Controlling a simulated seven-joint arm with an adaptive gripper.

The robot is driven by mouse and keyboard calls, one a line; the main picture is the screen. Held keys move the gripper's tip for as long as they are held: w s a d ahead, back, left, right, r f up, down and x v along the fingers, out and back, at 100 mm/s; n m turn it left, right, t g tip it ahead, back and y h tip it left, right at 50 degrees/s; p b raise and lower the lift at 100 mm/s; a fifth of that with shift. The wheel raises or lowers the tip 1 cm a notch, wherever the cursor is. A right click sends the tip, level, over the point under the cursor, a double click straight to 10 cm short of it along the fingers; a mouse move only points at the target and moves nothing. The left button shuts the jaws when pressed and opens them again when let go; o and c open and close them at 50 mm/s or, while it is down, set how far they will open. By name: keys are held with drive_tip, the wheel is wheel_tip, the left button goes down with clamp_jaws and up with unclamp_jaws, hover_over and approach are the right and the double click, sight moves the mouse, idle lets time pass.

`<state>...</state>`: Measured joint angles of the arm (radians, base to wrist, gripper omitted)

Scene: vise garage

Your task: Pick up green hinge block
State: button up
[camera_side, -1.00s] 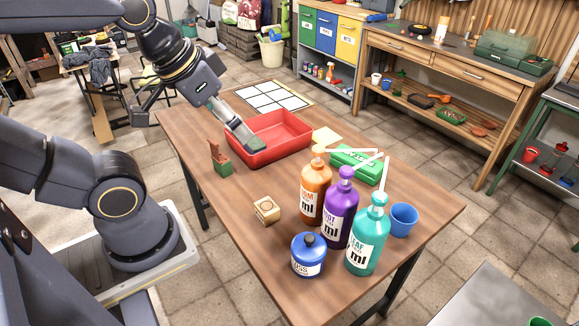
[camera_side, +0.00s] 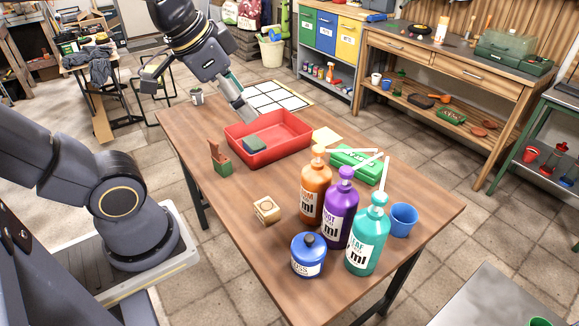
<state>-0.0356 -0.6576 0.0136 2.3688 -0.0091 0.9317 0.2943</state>
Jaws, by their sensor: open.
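A small green block (camera_side: 223,167) with a brown upright piece on top, like a hinge, stands on the wooden table left of the red tray. A dark green, flat block (camera_side: 254,145) lies inside the red tray (camera_side: 285,155), near its left side. My gripper (camera_side: 246,116) is above the tray's back left edge, apart from both blocks. It is open, seen nearly edge-on, and no object shows between its fingers.
A wooden cube (camera_side: 266,210) sits on the table's near left. Orange (camera_side: 312,195), purple (camera_side: 340,220) and teal (camera_side: 367,245) pump bottles stand at the near right, with a blue jar (camera_side: 308,257) and a blue cup (camera_side: 403,220). A green box (camera_side: 355,166) lies behind them.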

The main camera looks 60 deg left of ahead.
drive_tip(key=w+a+g, duration=0.2)
drive_tip(key=w+a, duration=0.5)
drive_tip(key=a, duration=0.3)
drive_tip(key=n+g, duration=0.4)
drive_tip(key=n, duration=0.1)
hover_over(212, 141)
wheel_tip(212, 141, down, 13)
drive_tip(key=f, duration=1)
drive_tip(key=shift+d+f, duration=0.25)
drive_tip(key=f, duration=0.5)
drive_tip(key=shift+a+f, duration=0.25)
drive_tip(key=shift+f, duration=0.15)
drive_tip(key=shift+r, duration=0.1)
clamp_jaws()
